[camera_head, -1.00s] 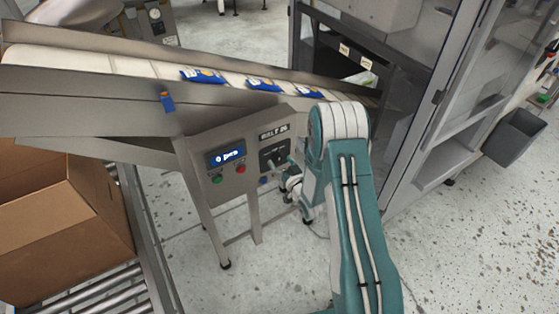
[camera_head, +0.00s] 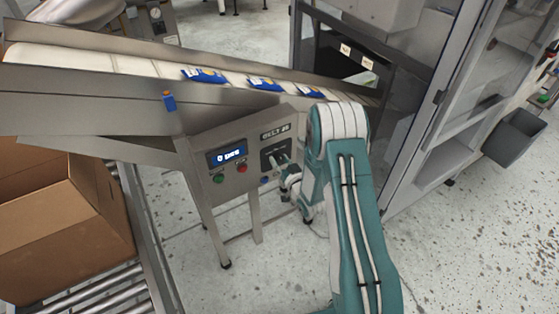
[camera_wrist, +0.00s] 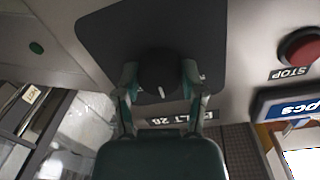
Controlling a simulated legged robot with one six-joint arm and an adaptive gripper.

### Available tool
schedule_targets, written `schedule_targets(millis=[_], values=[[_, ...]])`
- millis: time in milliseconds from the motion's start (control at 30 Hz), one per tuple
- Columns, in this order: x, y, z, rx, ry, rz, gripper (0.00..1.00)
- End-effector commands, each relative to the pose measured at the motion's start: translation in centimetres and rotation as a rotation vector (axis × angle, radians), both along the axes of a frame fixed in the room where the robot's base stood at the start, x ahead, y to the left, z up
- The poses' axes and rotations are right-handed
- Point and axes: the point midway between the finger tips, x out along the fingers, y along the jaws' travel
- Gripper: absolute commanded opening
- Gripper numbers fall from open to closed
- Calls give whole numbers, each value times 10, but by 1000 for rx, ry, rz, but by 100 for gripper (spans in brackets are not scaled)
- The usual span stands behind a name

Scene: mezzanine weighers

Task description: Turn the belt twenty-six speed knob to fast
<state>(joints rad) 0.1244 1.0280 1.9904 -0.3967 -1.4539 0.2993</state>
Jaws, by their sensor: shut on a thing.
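The speed knob (camera_wrist: 158,70) is round and black with a white pointer line, on a dark plate (camera_wrist: 100,38) in the wrist view. That view is upside down; the pointer faces down in the picture, towards the BELT 26 label (camera_wrist: 180,119). My gripper (camera_wrist: 160,78) has one finger on each side of the knob and is shut on it. In the head view, my gripper (camera_head: 284,166) is at the control panel (camera_head: 236,180), below the BELT 26 label; the knob is largely hidden there. The scale's slow and fast marks cannot be read.
The panel has a display (camera_head: 228,155) reading pcs, a green button (camera_head: 218,178) and a red STOP button (camera_wrist: 299,47). A sloping conveyor (camera_head: 130,70) carries blue packets (camera_head: 205,75) above. A cardboard box (camera_head: 60,220) stands left, and a glazed cabinet (camera_head: 440,100) stands right.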

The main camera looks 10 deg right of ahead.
Motion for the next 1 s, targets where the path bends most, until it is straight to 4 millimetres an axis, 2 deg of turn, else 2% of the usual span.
schedule_targets(millis=[700,1000], values=[[2,-2,2,517,163,-2,5],[3,-2,1,661,209,-4,5]])
